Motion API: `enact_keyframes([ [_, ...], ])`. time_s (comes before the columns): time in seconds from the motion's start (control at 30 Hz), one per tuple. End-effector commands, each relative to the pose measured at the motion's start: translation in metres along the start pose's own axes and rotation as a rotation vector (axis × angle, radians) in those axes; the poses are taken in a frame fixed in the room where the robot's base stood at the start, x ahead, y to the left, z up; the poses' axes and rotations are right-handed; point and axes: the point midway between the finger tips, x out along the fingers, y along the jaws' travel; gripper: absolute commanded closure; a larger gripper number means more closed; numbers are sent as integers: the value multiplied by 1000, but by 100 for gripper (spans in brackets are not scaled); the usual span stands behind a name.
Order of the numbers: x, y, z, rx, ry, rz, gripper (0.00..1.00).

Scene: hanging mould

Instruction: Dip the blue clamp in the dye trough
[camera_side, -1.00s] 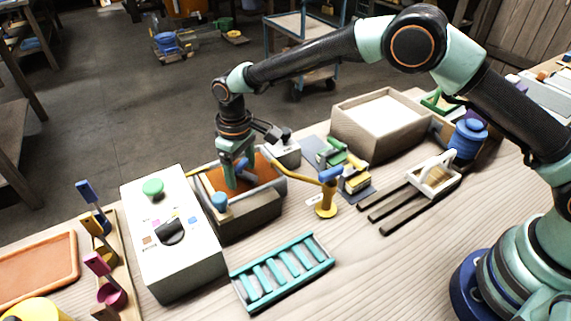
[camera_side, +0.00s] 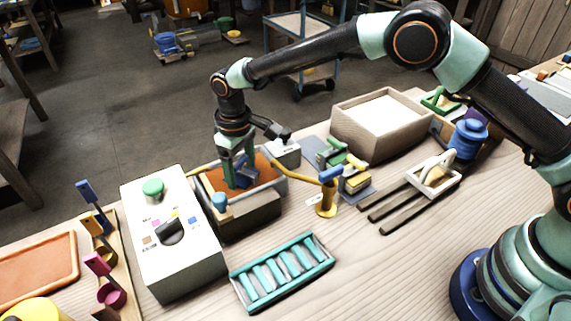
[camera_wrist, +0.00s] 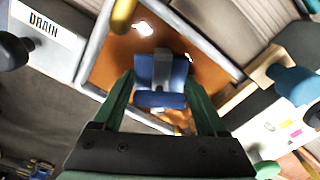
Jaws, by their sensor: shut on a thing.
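The blue clamp (camera_wrist: 160,98) is held between the green fingers of my gripper (camera_wrist: 160,82). In the side view the clamp (camera_side: 240,180) is low inside the dye trough (camera_side: 243,216), over or in the orange dye (camera_side: 215,178). The wrist view shows the orange dye (camera_wrist: 112,62) around the clamp, with bright glints. I cannot tell how deep the clamp sits. My gripper (camera_side: 238,165) points down into the trough from above; the trough's front wall hides little of it.
A white control box (camera_side: 190,265) with a green button and dark dial stands left of the trough. A yellow post (camera_side: 326,203) with a blue top stands right. A teal rack (camera_side: 283,272) lies in front. A grey box marked DRAIN (camera_wrist: 50,38) stands beside the trough.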

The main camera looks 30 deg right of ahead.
Motion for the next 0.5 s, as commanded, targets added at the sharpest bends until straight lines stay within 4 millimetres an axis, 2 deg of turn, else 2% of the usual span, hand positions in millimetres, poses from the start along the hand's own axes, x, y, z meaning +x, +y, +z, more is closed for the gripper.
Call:
enact_keyframes([
  [0.5,-24,0,0,0,2,0,85],
])
